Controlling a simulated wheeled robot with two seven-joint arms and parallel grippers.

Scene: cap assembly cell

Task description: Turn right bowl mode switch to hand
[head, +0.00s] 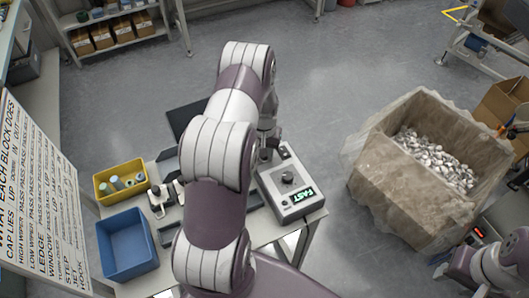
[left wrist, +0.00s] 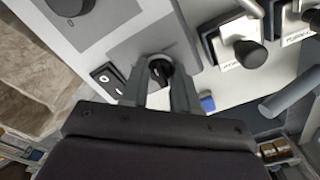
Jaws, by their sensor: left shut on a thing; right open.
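The grey control box (head: 290,212) stands on the bench right of my left arm, with a green display reading FAST and a large dark dial (head: 288,178). In the left wrist view, my left gripper (left wrist: 161,84) has its two fingers shut on a black switch knob (left wrist: 160,68). The knob's markings and pointer are hidden or too small to read. A rocker switch (left wrist: 105,77) sits left of the fingers. My right gripper (head: 518,180) is open at the right edge, partly cut off, away from the box.
A yellow bin (head: 99,190) with cylindrical parts and a blue bin (head: 106,256) stand left of my arm. Small lever devices (head: 163,198) sit beside them. A lined crate (head: 385,190) full of metallic caps stands on the right. Floor is clear between bench and crate.

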